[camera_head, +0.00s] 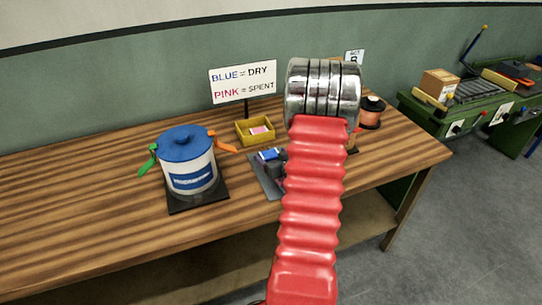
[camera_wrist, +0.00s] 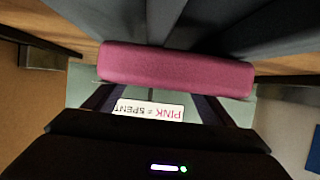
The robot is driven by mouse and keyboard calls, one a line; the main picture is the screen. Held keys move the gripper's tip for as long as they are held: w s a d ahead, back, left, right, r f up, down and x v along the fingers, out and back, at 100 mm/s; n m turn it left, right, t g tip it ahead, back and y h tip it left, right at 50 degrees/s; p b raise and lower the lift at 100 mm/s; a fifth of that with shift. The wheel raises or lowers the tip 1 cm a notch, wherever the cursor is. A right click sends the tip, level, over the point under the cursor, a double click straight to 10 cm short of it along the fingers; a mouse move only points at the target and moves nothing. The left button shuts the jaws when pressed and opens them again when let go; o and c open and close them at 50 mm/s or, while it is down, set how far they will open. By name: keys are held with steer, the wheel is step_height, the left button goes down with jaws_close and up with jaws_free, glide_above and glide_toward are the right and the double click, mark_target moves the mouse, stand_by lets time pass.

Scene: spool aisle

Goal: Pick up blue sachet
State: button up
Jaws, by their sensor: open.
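A small blue item (camera_head: 268,154), which looks like the blue sachet, lies on or against a dark grey object on a grey plate (camera_head: 261,178) in the head view. My red arm hides the right part of that spot. In the wrist view, which is upside down, my gripper (camera_wrist: 155,100) shows as dark parts and is open. A pink bar-shaped thing (camera_wrist: 175,70) lies across that view, close to the camera; I cannot tell whether it touches my gripper. The blue sachet cannot be made out there.
A yellow tray (camera_head: 241,134) holds a pink sachet (camera_head: 260,130). A sign (camera_head: 243,82) reads BLUE = DRY, PINK = SPENT. A blue-lidded canister (camera_head: 188,163) stands left on a black pad. An orange spool (camera_head: 371,112) stands behind right. The table's left is clear.

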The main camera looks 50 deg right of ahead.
mark_target(272, 157)
steer(key=shift+c, duration=0.4)
steer(key=c, duration=1.1)
steer(key=shift+r, duration=0.15)
step_height(272, 157, up, 10)
steer(key=shift+f, duration=0.1)
